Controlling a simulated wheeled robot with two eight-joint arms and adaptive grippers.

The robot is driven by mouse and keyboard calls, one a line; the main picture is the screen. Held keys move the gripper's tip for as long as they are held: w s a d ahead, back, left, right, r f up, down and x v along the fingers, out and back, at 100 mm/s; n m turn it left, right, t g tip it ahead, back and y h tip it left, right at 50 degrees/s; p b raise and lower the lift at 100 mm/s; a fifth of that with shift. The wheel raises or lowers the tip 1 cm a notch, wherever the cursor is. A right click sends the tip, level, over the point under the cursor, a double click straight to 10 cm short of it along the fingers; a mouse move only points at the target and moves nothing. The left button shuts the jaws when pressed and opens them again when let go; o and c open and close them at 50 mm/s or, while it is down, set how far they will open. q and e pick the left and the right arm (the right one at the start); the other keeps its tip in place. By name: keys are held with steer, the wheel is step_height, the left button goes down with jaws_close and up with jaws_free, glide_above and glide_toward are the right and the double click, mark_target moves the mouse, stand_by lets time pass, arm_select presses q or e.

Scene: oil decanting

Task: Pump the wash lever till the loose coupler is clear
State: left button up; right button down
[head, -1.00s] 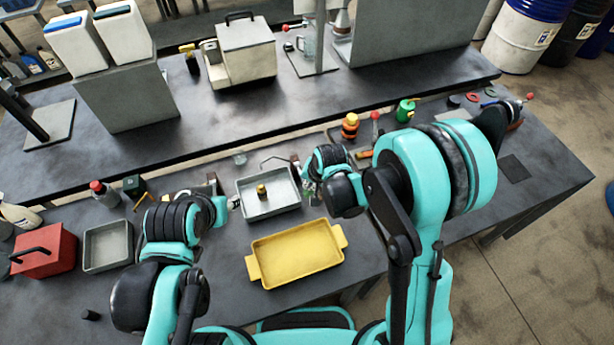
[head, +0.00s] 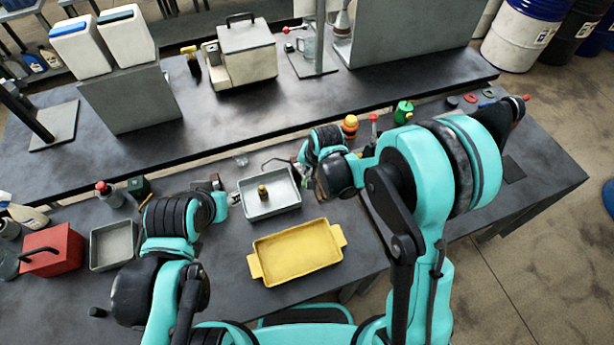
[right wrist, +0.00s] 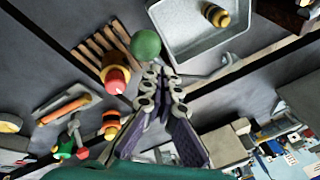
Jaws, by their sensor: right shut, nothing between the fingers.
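The brass coupler (head: 263,192) stands in the grey wash basin (head: 284,205); both also show in the right wrist view, the coupler (right wrist: 215,14) and basin (right wrist: 196,61). A bent metal pipe (right wrist: 212,73) lies by the basin's edge. A green ball knob (right wrist: 145,43), possibly the wash lever's, shows just beyond my right fingertips; whether they touch it is unclear. My right gripper (right wrist: 163,76) is shut and empty, beside the basin in the head view (head: 303,172). My left gripper (head: 222,190) is left of the basin, its fingers too hidden to judge.
A yellow tray (head: 298,252) lies in front of the basin. A grey bin (head: 114,246) and red box (head: 51,252) stand at left. An orange-and-black bottle (head: 349,125) and green can (head: 403,112) stand behind my right arm.

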steer(key=shift+w+r, duration=0.15)
steer(key=shift+r, duration=0.15)
steer(key=r+p, duration=0.1)
steer(key=w+r+p, duration=0.1)
steer(key=w+r, duration=0.1)
steer(key=r, duration=0.1)
steer(key=shift+a+r+p, duration=0.1)
steer(key=shift+a+p, duration=0.25)
steer(key=shift+p, duration=0.05)
stand_by(0.8)
steer(key=s+d+r+n+t+b, duration=0.1)
steer(key=s+d+n+t+b, duration=0.1)
steer(key=s+d+b, duration=0.9)
steer(key=s+d+f+n+t+h+b, duration=0.1)
steer(key=s+d+f+n+h+b, duration=0.1)
steer(key=s+d+f+b, duration=0.3)
steer(key=s+f+b, duration=0.2)
steer(key=s+b, duration=0.2)
steer(key=b, duration=0.1)
steer(key=shift+s+d+t, duration=0.3)
